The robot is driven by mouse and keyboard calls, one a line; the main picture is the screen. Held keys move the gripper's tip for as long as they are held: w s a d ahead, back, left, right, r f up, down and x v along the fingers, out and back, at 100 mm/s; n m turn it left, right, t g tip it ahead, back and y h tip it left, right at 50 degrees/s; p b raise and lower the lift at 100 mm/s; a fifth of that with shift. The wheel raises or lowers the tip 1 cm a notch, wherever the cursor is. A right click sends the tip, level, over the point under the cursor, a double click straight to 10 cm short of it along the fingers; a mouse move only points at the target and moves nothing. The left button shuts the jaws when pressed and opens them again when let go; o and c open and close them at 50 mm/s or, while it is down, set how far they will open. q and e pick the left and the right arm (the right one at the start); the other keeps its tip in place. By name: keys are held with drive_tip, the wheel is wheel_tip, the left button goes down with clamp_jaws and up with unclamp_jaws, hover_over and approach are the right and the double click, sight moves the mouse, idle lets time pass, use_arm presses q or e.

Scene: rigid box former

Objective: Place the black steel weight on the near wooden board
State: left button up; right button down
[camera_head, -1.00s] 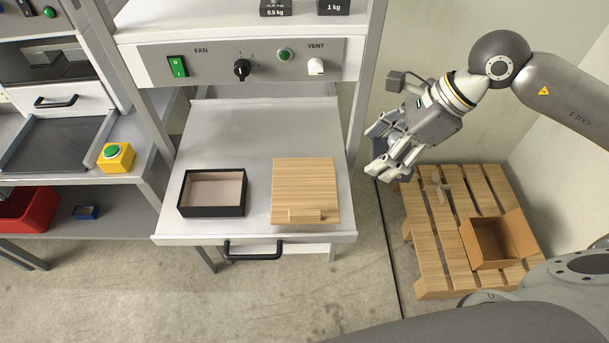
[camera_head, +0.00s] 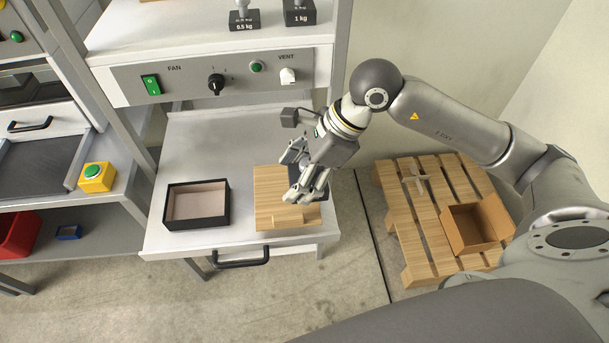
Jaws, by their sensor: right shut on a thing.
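The near wooden board (camera_head: 271,200) lies on the right side of the pulled-out grey tray, with a small wooden block along its front edge. My right gripper (camera_head: 297,178) is over the board's right part, fingers pointing down-left. It is shut on a dark thing, apparently the black steel weight (camera_head: 322,191). The fingers hide most of it. Only a dark part shows behind and beside them, near the board's right edge. I cannot tell whether it touches the board. My left gripper is not in view.
An open black box (camera_head: 197,205) stands left of the board. Weights marked 0.5 kg (camera_head: 244,20) and 1 kg (camera_head: 299,14) stand on the shelf above the control panel (camera_head: 215,78). A pallet (camera_head: 402,225) with an open cardboard box (camera_head: 475,226) is at the right.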

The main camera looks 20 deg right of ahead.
drive_tip(key=w+f+p, duration=0.1)
drive_tip(key=w+f, duration=0.1)
drive_tip(key=w, duration=0.1)
drive_tip(key=w+a+f+p, duration=0.1)
drive_tip(key=w+f, duration=0.1)
drive_tip(key=w, duration=0.1)
drive_tip(key=w+f+p, duration=0.1)
drive_tip(key=w+f, duration=0.1)
drive_tip(key=w, duration=0.1)
drive_tip(key=shift+a+f, duration=0.3)
drive_tip(key=shift+a, duration=0.05)
drive_tip(key=shift+w+a+f+p, duration=0.1)
drive_tip(key=shift+w+f+p, duration=0.2)
drive_tip(key=shift+f+p, duration=0.1)
drive_tip(key=shift+w+f+p, duration=0.1)
drive_tip(key=shift+f+p, duration=0.8)
drive_tip(key=shift+f, duration=0.75)
